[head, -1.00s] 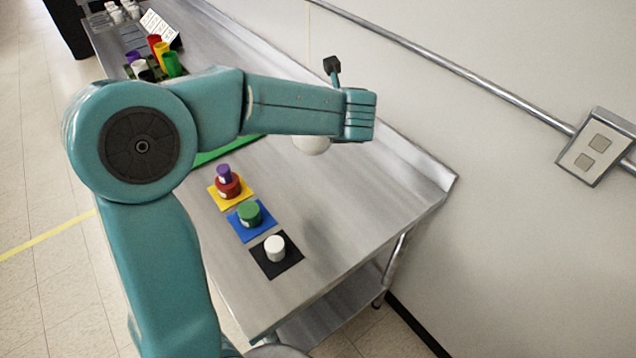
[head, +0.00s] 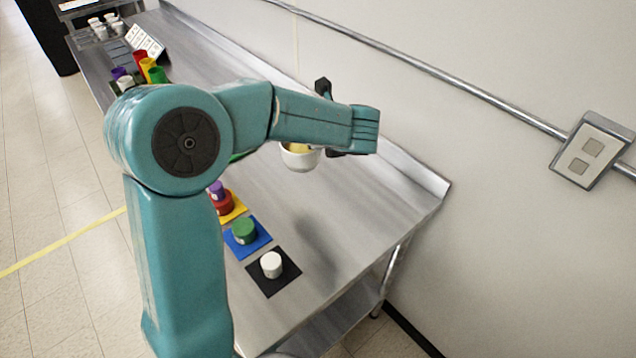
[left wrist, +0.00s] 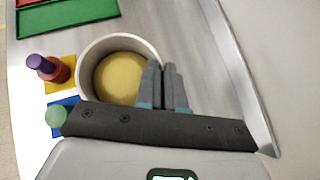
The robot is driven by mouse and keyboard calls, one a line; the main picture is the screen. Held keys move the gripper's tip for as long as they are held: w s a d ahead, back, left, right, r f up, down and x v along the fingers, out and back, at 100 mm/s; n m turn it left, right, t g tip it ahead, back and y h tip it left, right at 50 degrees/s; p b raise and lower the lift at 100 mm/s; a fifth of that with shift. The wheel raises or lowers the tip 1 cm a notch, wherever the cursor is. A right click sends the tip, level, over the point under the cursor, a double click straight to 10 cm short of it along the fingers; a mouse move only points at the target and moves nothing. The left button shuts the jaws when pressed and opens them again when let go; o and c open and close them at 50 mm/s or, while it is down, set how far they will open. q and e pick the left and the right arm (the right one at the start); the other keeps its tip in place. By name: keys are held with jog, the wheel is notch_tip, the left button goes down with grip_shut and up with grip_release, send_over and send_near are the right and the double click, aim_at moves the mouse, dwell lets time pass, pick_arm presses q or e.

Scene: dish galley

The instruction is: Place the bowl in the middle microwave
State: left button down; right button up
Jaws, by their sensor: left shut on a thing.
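The bowl (head: 300,159) is white with something yellow inside. In the head view it hangs above the steel counter, partly hidden behind my left arm. In the left wrist view the bowl (left wrist: 86,54) is seen from above, with its yellow content filling the inner floor. My left gripper (left wrist: 165,80) is shut on the bowl's right rim, one finger inside and one outside. In the head view my left gripper (head: 335,150) is mostly hidden by the wrist. No microwave shows in either view. My right gripper is not in view.
On the steel counter (head: 345,225), a white cylinder (head: 271,265) stands on a black mat, a green one (head: 244,231) on a blue mat, and a red and purple stack (head: 222,198) on a yellow mat. Colored cups (head: 148,68) stand farther back. A wall runs along the right.

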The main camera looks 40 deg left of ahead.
pick_arm(q)
jog(key=shift+w+f, duration=0.1)
jog(key=shift+f, duration=6.7)
jog(key=shift+b, duration=0.35)
jog(key=shift+f, duration=0.15)
jog(key=c, duration=1.3)
grip_release()
jog(key=shift+o, duration=0.2)
